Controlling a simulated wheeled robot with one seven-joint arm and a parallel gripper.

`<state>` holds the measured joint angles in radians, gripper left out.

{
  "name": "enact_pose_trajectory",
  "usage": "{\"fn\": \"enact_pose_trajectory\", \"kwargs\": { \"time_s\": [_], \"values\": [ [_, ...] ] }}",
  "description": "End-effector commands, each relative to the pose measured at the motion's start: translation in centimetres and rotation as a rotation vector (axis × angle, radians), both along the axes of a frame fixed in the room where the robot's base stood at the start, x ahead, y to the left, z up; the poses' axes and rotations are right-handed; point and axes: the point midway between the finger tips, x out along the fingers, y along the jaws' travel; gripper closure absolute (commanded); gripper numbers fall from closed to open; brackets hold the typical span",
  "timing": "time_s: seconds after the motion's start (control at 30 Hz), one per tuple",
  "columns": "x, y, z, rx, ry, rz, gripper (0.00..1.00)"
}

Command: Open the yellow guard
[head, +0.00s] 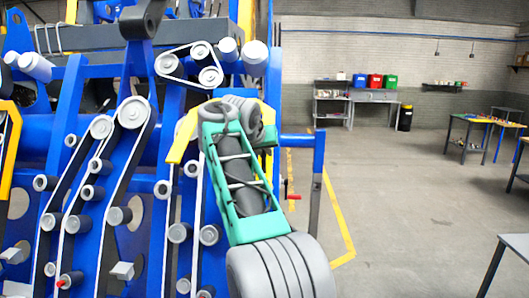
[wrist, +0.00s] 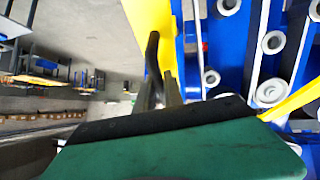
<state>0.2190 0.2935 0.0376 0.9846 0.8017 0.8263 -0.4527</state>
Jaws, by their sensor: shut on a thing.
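The yellow guard (head: 184,136) shows in the head view on the front of the blue chassis, partly hidden behind my arm's wrist. A bit of it also shows to the right of the wrist. In the wrist view, a broad yellow part of the guard (wrist: 150,18) runs from the top edge, and another yellow bar (wrist: 292,101) shows at the right. My gripper (wrist: 163,62) has its dark fingers shut on the guard's yellow bar. In the head view my gripper is hidden behind the wrist and green arm link. The exact contact is partly hidden.
The blue chassis (head: 95,205) with grey rollers and belts fills the left. A blue post (head: 318,165) and a red-handled part (head: 293,197) stand just right of my arm. Open floor (head: 400,200) lies to the right, with tables (head: 478,122) farther off.

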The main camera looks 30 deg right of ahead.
Motion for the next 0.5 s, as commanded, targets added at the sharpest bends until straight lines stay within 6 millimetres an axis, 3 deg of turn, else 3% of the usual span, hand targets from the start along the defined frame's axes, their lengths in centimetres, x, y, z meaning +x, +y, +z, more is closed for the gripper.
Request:
{"fn": "enact_pose_trajectory", "kwargs": {
  "time_s": [0.3, 0.5],
  "values": [
    [0.06, 0.07, 0.22, -0.003, -0.005, 0.002, 0.66],
    [0.08, 0.12, 0.13, -0.002, -0.003, 0.002, 0.66]
  ]
}}
